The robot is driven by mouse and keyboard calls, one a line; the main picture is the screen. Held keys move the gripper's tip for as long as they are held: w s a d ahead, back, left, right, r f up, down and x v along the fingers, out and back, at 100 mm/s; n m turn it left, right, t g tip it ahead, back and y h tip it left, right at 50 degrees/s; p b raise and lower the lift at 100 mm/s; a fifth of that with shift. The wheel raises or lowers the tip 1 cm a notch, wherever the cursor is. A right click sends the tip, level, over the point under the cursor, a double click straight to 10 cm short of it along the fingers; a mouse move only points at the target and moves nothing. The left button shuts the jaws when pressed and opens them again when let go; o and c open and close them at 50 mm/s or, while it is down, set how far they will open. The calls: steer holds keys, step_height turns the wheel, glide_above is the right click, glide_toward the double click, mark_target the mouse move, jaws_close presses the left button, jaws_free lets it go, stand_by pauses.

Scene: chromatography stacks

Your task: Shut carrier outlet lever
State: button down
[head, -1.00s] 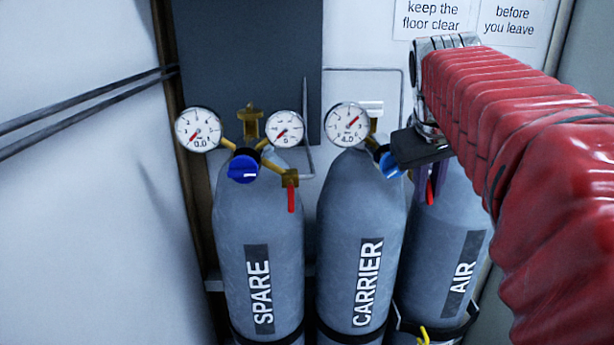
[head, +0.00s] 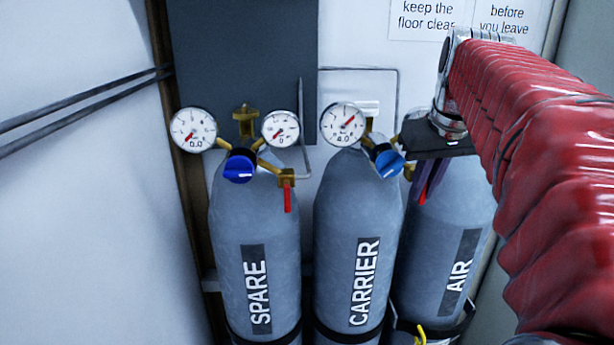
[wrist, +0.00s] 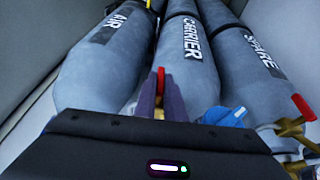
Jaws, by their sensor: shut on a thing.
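The carrier cylinder (head: 340,215) stands in the middle of the row, with its gauge (head: 342,124) and blue knob (head: 388,161) at the top. My gripper (head: 428,185) is at the right of this regulator, its purple fingers pointing down and slightly left. It is shut on the red outlet lever (head: 421,188), which is mostly hidden behind the fingers. In the wrist view the lever's red tip (wrist: 161,79) shows between the fingers (wrist: 161,98), with a little brass below it. The blue knob (wrist: 224,117) is beside them, apart.
The spare cylinder (head: 255,220) at left has its own gauges, blue knob (head: 239,166) and hanging red lever (head: 288,196). The air cylinder (head: 425,260) stands close at right, behind my gripper. A wall closes off the left side.

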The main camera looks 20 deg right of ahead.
steer(key=shift+y, duration=0.4)
steer(key=c, duration=2.1)
jaws_free()
steer(key=v, duration=1.3)
steer(key=shift+s+a+r, duration=0.15)
steer(key=shift+s+r, duration=0.05)
steer(key=shift+r, duration=0.05)
